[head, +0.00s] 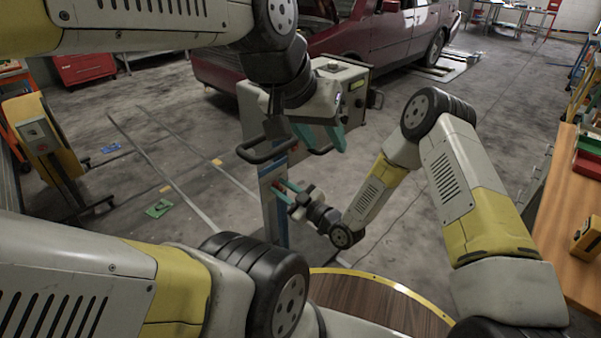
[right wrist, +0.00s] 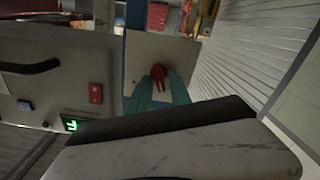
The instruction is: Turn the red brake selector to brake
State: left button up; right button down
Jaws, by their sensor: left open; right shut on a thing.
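The red brake selector (right wrist: 180,87) shows in the right wrist view on a pale plate (right wrist: 145,50). Its red parts show between and beside the teal fingers of my right gripper (right wrist: 165,84), which is shut on it. In the head view my right gripper (head: 277,188) reaches in from the right to the plate on the blue post, and covers most of the selector. I cannot read any brake marking or tell the selector's exact angle. My left gripper (head: 324,144) is open and empty, above and right of the right gripper, near the console.
The grey console (head: 345,72) has black handles (head: 268,152) near my left gripper. The right wrist view shows its green display (right wrist: 69,125), red button (right wrist: 96,97) and blue button (right wrist: 25,105). A maroon car (head: 385,40) stands behind. A wooden bench (head: 565,215) is at right.

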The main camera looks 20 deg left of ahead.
jog(key=shift+s+f+n, duration=0.1)
jog(key=shift+f+n, duration=0.05)
jog(key=shift+n, duration=2.05)
jog(key=c, duration=1.5)
grip_release()
jog(key=shift+d, duration=0.1)
jog(key=v, duration=0.7)
jog(key=shift+s+d, duration=0.15)
jog(key=shift+d, duration=0.15)
